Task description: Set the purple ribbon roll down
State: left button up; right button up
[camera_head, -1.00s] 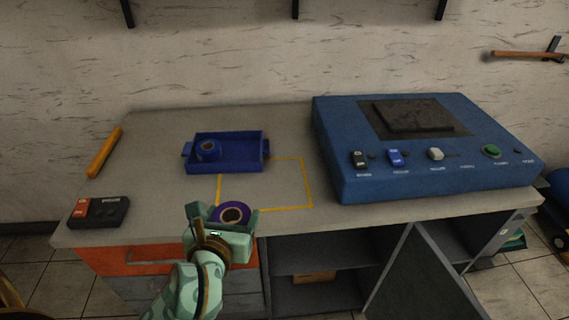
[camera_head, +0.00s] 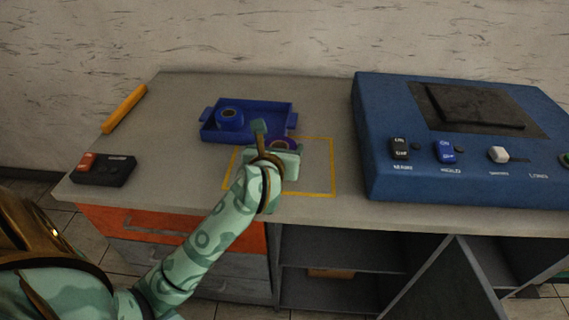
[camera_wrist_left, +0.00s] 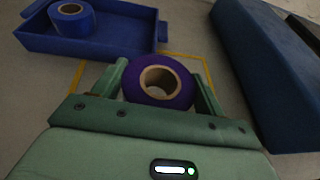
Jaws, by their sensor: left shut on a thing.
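The purple ribbon roll (camera_head: 284,144) is between the fingers of my left gripper (camera_head: 279,142), which is shut on it. In the left wrist view the roll (camera_wrist_left: 160,82) shows its brown core facing up, between the two green fingers. In the head view the gripper is over the yellow taped square (camera_head: 333,170) on the bench, near the front right corner of the blue tray. I cannot tell whether the roll touches the bench. The gripper hides part of the roll and of the square. My right gripper is not in view.
The blue tray (camera_head: 268,105) holds a blue roll (camera_head: 230,118). A big blue machine (camera_head: 430,130) stands to the right. A small red and black switch box (camera_head: 104,168) and a yellow stick (camera_head: 125,108) lie at the left. The right part of the square is clear.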

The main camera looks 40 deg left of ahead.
pick_arm(q)
jog(key=shift+w+f, duration=0.2)
jog(key=shift+f, duration=0.05)
jog(key=f+b, duration=0.2)
jog(key=f, duration=0.2)
jog(key=shift+w+a+b, duration=0.15)
jog(key=shift+w+b, duration=0.1)
jog(key=shift+b, duration=0.15)
jog(key=shift+r, duration=0.25)
jog(key=shift+f, duration=0.1)
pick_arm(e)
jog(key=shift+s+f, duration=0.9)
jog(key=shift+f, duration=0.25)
pick_arm(q)
jog(key=o, duration=1)
